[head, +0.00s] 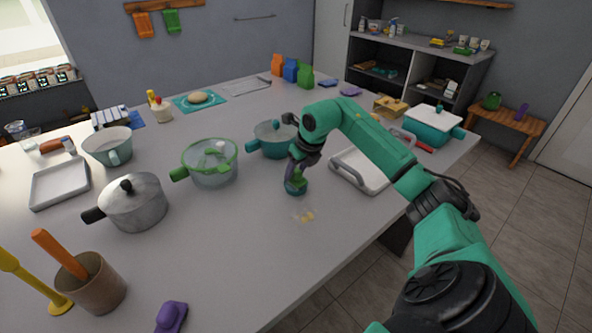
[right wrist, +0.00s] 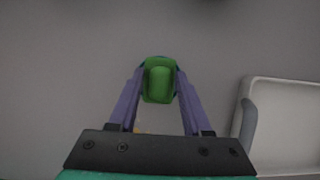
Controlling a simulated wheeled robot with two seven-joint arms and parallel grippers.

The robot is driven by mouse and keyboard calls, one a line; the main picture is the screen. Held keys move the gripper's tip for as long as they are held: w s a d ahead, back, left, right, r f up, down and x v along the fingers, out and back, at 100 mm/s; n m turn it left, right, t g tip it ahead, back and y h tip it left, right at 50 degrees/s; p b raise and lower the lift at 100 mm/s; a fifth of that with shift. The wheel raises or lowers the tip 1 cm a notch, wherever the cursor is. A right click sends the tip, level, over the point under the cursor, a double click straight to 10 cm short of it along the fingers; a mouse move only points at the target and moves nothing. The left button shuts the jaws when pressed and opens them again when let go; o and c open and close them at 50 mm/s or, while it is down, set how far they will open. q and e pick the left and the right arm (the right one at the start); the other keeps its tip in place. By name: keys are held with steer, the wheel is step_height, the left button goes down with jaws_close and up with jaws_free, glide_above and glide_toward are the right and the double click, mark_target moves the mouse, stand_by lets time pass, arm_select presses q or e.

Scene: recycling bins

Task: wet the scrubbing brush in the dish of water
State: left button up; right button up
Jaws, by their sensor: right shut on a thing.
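My right gripper (head: 298,168) is over the table, to the left of a white rectangular dish. It is shut on a small green object with a teal edge, which I take for the scrubbing brush (head: 295,186). In the right wrist view the green brush (right wrist: 159,82) sits between the two purple fingers of the gripper (right wrist: 158,90). The brush is at or just above the table; I cannot tell which. The white dish (head: 345,178) is partly behind my arm; its rim shows in the right wrist view (right wrist: 246,92). I cannot make out water in it. My left gripper is out of view.
A teal pot (head: 270,145) stands just behind the gripper, and a green-rimmed glass pot (head: 210,170) to its left. Small yellow bits (head: 306,216) lie in front. A metal pot (head: 135,205) and a grey tray (head: 60,184) stand left. The front middle is clear.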

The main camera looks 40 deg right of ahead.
steer(key=shift+r+p, duration=2.95)
steer(key=shift+r, duration=0.6)
steer(key=shift+f, duration=0.1)
